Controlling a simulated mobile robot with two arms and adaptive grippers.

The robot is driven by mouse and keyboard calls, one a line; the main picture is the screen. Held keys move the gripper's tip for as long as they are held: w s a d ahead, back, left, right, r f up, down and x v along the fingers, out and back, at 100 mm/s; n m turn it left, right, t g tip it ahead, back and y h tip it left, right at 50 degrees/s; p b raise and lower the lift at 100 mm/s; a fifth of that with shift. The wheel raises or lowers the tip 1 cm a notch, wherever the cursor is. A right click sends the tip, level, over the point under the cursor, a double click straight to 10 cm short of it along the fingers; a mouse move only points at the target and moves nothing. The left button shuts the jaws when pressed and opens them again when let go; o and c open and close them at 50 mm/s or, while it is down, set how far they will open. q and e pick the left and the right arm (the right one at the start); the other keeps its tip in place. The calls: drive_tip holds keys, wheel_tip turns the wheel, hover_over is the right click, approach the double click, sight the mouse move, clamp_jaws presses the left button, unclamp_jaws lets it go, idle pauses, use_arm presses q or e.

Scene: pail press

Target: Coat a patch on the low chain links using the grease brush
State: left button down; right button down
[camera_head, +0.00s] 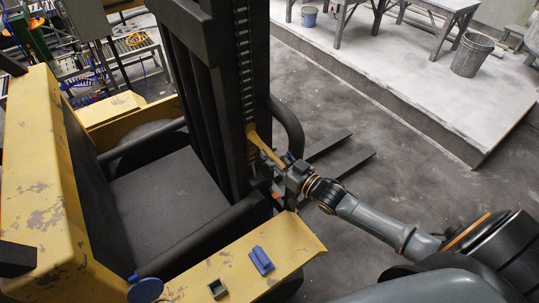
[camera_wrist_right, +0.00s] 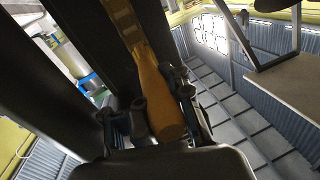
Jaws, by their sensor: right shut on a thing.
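My right gripper (camera_head: 283,168) is shut on the grease brush (camera_head: 262,148), beside the forklift's dark mast. In the right wrist view the brush's orange-yellow handle (camera_wrist_right: 160,95) stands between the fingers (camera_wrist_right: 152,122) and points up and away, toward the mast. Its bristle end cannot be made out. The chain (camera_head: 244,65) is a pale, vertical row of links on the mast. The brush's far end is close to the low part of this row; I cannot tell whether it touches. My left gripper is not in view.
The forklift's yellow body (camera_head: 40,190) fills the left. A blue block (camera_head: 261,260) and a small open grey box (camera_head: 217,288) sit on its yellow ledge. Two dark forks (camera_head: 340,158) stick out beyond my gripper. A raised platform edge (camera_head: 400,105) and a bucket (camera_head: 472,54) lie farther off.

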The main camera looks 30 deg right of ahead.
wheel_tip(320, 180, down, 10)
drive_tip(key=b, duration=0.8)
idle(0.3)
drive_tip(key=shift+f, duration=0.1)
drive_tip(key=s+p, duration=0.3)
drive_tip(key=s, duration=0.3)
drive_tip(key=shift+d, duration=0.45)
drive_tip(key=s+p, duration=0.1)
drive_tip(key=s, duration=0.2)
drive_tip(key=shift+d, duration=0.2)
